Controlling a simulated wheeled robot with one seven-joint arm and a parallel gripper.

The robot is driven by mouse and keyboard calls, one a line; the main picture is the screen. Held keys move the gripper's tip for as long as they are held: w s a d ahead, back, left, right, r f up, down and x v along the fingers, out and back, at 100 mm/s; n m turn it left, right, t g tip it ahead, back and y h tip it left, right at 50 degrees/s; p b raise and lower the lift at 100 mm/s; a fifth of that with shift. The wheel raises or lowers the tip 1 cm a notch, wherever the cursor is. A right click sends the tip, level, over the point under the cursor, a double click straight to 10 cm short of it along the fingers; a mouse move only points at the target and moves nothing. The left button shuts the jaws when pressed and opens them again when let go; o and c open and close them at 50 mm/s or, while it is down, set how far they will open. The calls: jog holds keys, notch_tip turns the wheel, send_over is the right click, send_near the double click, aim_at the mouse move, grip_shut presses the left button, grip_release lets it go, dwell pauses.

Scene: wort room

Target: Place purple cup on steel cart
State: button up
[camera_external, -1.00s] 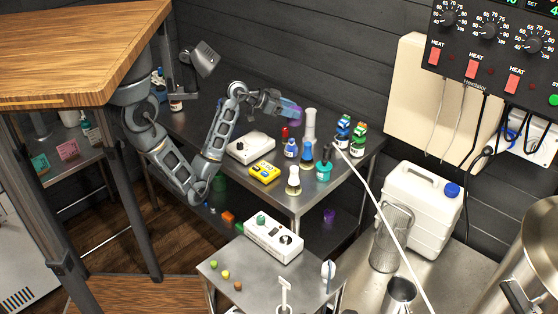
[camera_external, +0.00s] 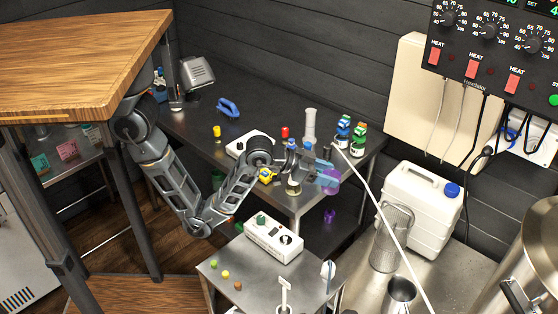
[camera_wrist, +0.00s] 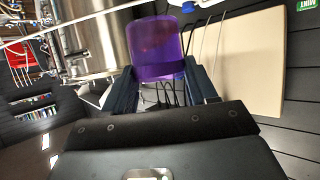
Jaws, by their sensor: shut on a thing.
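The purple cup (camera_external: 330,182) is see-through and held between the fingers of my gripper (camera_external: 318,178), near the front right edge of the dark bench. In the wrist view the purple cup (camera_wrist: 157,48) fills the gap between the two dark fingers of my gripper (camera_wrist: 158,82). The small steel cart (camera_external: 228,270) stands at the lower middle, in front of the bench and lower than the cup. It carries a white device with a dial (camera_external: 273,238) and several small coloured items on its left side.
A long white rod (camera_external: 385,235) slants right of the cup. A white jug (camera_external: 420,205) stands at the right.

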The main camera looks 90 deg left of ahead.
jog(key=s+d+r+b, duration=0.1)
jog(key=s+d, duration=0.2)
jog(key=d, duration=0.4)
jog(key=s+d, duration=0.3)
jog(key=d, duration=0.4)
send_over(305, 274)
notch_tip(305, 274, down, 23)
jog(key=shift+w+f+b, duration=0.1)
jog(key=shift+f+b, duration=0.05)
jog(key=shift+b, duration=0.25)
jog(key=shift+f, duration=0.1)
jog(key=o, duration=1.1)
jog(key=shift+c, duration=0.2)
jog(key=shift+r, duration=0.2)
jog(key=v, duration=1.2)
